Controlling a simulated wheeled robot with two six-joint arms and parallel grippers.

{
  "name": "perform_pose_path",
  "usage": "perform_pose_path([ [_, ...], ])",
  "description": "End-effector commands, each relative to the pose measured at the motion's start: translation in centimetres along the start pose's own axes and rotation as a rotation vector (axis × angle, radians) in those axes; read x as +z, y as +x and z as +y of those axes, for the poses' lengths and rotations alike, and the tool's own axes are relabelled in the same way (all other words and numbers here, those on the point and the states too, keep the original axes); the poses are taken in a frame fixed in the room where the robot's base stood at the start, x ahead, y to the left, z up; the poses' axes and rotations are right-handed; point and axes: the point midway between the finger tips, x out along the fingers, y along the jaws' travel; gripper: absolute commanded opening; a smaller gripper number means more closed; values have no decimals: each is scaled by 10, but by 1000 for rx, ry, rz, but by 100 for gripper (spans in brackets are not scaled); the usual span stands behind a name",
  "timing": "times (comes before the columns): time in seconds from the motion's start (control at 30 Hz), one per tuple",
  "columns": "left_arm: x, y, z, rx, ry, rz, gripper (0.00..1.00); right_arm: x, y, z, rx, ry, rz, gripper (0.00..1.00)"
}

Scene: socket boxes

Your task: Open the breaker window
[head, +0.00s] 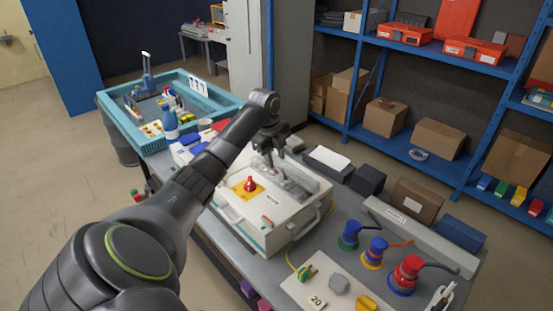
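A white box (245,230) stands on the workbench near the middle of the head view. On its top are a red rotary knob on a yellow plate (249,185) and a greyish, see-through breaker window (298,191) to the right of it. My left arm comes in from the lower left. My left gripper (270,160) points down at the far end of the window. Its fingertips are small and partly hidden, so I cannot tell whether they touch the window or how far apart they are. The window looks closed or nearly so. My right gripper is out of view.
A blue tray (215,97) with tools is behind at the left. Blue shelves (440,64) with boxes line the back right.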

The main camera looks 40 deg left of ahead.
Motion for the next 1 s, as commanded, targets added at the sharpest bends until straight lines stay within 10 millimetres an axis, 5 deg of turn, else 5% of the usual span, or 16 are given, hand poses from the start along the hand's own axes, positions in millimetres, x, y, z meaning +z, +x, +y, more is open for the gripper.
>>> perform_pose_path([
  [0.2,0,20,0,0,0,0,33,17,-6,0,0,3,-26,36],
  [0.5,0,23,0,-1,0,0,33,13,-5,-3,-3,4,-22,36],
  [0.77,0,23,0,-1,0,0,1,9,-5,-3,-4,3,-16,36],
  [1.0,0,22,0,-1,0,0,0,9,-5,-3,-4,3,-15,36],
])
